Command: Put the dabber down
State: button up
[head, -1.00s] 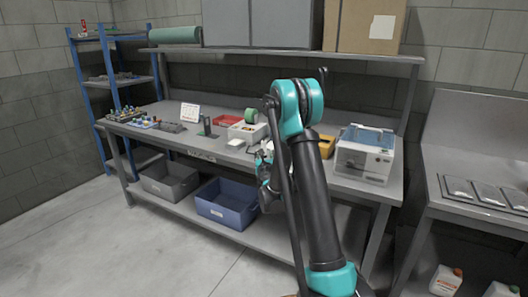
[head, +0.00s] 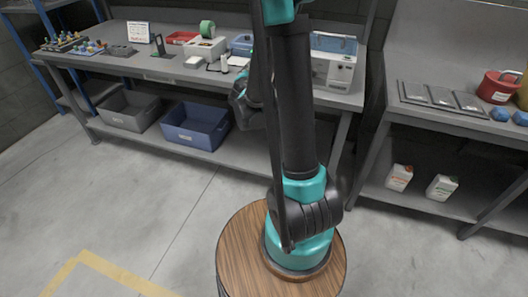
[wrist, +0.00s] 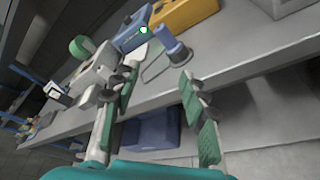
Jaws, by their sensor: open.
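My gripper (wrist: 155,120) is open, its two green-padded fingers spread apart with nothing seen between them. In the head view my gripper (head: 243,103) is in front of the workbench's front edge, partly behind my own arm. In the wrist view a small blue-grey cylinder with a rounded top (wrist: 173,48) is on the bench top, beyond the fingertips and apart from them. It may be the dabber; I cannot tell for sure. A thin looped outline lies beside it. In the head view my arm hides part of that bench area.
The bench holds a white box (head: 204,48) with a green roll (head: 207,29), a blue box (wrist: 132,36), a yellow box (wrist: 184,10) and a white machine (head: 334,70). A blue bin (head: 195,127) and a grey bin (head: 130,110) sit on its lower shelf. Floor in front is clear.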

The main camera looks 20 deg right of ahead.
jog(key=s+d+f+m+g, duration=0.2)
jog(key=s+m+g, duration=0.1)
jog(key=s+m, duration=0.35)
jog(key=s+d+f+m+g, duration=0.1)
jog(key=s+f+m+g, duration=0.1)
jog(key=s+m, duration=0.45)
jog(key=s+a+f+m+g+y, duration=0.2)
jog(key=s+a+f+m+y, duration=0.1)
jog(key=s, duration=0.7)
jog(key=s+a+f+m+g+y, duration=0.2)
jog(key=s+a+f+m+g, duration=0.1)
jog(key=s, duration=0.8)
jog(key=a+f+m, duration=0.1)
jog(key=a+m, duration=0.1)
jog(key=shift+m+y, duration=0.4)
jog(key=shift+o, duration=0.6)
